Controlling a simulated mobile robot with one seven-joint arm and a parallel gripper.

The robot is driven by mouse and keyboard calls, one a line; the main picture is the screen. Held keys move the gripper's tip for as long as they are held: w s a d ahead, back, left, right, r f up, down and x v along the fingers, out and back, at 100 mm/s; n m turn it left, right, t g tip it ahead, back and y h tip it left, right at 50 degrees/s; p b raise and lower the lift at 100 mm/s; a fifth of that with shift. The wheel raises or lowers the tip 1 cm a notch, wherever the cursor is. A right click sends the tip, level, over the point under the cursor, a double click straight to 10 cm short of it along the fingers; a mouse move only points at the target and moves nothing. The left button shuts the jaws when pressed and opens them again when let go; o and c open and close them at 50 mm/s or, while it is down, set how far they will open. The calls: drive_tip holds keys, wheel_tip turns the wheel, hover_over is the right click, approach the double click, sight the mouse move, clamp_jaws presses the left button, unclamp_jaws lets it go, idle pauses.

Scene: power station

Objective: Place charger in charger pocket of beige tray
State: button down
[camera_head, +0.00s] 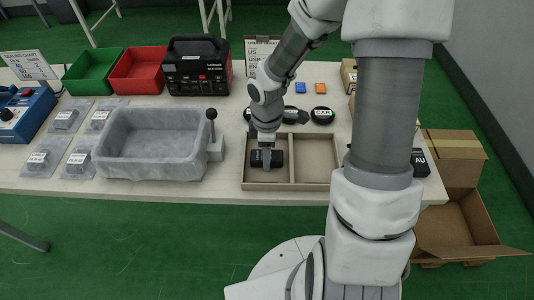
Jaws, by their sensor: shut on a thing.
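The beige tray (290,186) stands near the front edge of the table, with a divider between a left and a right compartment. My gripper (267,162) points down into the left compartment and is shut on a small black block, which looks like the charger (277,158). The charger lies crosswise between the fingers, inside the outline of the left compartment. I cannot tell whether it touches the tray floor. The right compartment looks empty. My fingers hide the middle of the charger.
A grey bin (150,172) with a lever (212,128) stands left of the tray. Round dark labelled items (322,115) lie behind it. A black-and-red power unit (197,66) and red (138,70) and green (92,70) bins stand at the back. An open cardboard box (457,225) is at right.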

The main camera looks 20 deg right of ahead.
drive_tip(key=shift+c, duration=1.1)
unclamp_jaws()
drive_tip(key=shift+f, duration=0.1)
wheel_tip(320, 180, up, 12)
drive_tip(key=p, duration=0.4)
drive_tip(key=shift+r+p, duration=0.2)
drive_tip(key=shift+p, duration=0.1)
